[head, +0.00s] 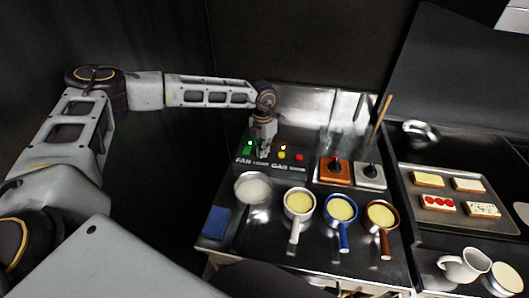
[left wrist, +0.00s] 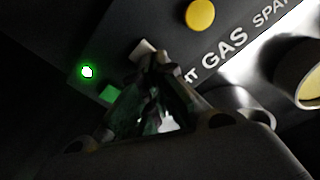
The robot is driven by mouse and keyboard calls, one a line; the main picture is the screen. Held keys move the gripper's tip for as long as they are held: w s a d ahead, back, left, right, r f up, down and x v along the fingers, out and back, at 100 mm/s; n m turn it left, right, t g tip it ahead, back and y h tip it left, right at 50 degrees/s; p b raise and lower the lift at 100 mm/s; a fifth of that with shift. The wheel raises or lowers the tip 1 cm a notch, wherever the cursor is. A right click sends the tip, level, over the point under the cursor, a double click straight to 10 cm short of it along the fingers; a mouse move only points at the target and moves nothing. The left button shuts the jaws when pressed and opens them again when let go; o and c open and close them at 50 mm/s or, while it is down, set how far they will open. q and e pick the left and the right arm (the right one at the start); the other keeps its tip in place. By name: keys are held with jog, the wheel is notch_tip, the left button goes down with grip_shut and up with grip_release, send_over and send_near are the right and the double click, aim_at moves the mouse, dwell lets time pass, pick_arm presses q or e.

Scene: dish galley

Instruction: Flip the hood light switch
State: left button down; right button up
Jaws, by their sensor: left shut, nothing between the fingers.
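The control panel (head: 271,162) stands at the back of the counter, with printed labels FAN, LIGHT, GAS and SPARK. In the left wrist view a small pale switch (left wrist: 143,49) sits by the label ending in "HT", between the green switch (left wrist: 108,94) and the yellow button (left wrist: 200,14). My left gripper (head: 264,153) is shut and empty, pointing down at the panel. Its fingertips (left wrist: 158,62) are right at the pale switch and hide part of it. I cannot tell whether they touch it. In the head view the gripper covers this switch. My right gripper is not in view.
A lit green lamp (left wrist: 87,71) is beside the green switch. A red button (head: 298,157) is to the right. In front stand a pan (head: 252,187) and several handled cups. An orange-topped block (head: 334,171) is right of the panel. A tray (head: 448,217) holds toasts.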

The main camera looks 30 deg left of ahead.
pick_arm(q)
jog(key=shift+f, duration=0.3)
dwell(0.4)
jog(key=shift+r, duration=0.15)
jog(key=shift+r+p, duration=0.35)
jog(key=shift+r, duration=0.25)
jog(key=shift+r+p, duration=1.55)
jog(key=shift+r, duration=1.25)
jog(key=shift+s+f, duration=0.1)
